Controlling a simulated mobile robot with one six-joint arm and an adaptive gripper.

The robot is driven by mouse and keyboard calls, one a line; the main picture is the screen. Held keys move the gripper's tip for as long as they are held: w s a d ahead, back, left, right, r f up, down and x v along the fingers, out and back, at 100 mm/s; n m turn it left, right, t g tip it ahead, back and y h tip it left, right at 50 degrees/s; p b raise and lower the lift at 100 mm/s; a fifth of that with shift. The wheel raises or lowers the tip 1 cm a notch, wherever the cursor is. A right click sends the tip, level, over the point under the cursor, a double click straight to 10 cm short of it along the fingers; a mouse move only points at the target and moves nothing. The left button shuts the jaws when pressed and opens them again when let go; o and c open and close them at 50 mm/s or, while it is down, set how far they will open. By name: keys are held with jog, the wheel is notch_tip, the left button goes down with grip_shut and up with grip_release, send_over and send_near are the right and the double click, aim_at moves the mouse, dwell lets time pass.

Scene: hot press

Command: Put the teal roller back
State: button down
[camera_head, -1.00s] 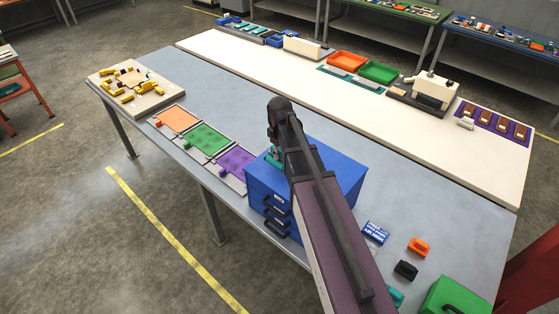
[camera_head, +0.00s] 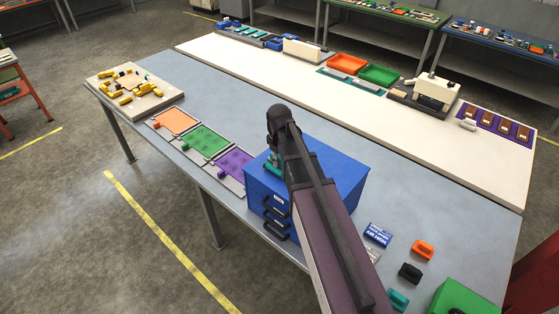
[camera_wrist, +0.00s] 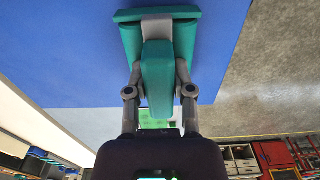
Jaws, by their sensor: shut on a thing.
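The teal roller (camera_wrist: 160,80) is between the fingers of my gripper (camera_wrist: 159,75) in the wrist view. It shows as a teal handle, a grey middle piece and a wider teal end part against the blue surface. In the head view the teal roller (camera_head: 272,164) shows at the left end of the top of the blue drawer cabinet (camera_head: 335,165). My gripper (camera_head: 273,152) is shut on it and hides part of it. I cannot tell whether it touches the cabinet top.
Orange, green and purple panels (camera_head: 208,141) lie left of the cabinet. A blue card (camera_head: 378,234), an orange block (camera_head: 423,249), a black block (camera_head: 410,272), another teal piece (camera_head: 398,299) and a green box (camera_head: 462,299) are to its right. Table behind the cabinet is clear.

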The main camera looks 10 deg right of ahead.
jog(key=shift+s+f+b, duration=0.25)
jog(key=shift+b, duration=0.05)
jog(key=shift+s+f, duration=0.1)
jog(key=shift+s, duration=0.2)
jog(key=c, duration=0.7)
grip_release()
jog(key=shift+o, duration=1.1)
jog(key=shift+w+f, duration=0.2)
jog(key=shift+w, duration=0.05)
jog(key=shift+w+f, duration=0.15)
jog(key=shift+w, duration=0.05)
jog(key=shift+r, duration=0.2)
jog(key=shift+r, duration=0.1)
jog(key=shift+w+r, duration=0.1)
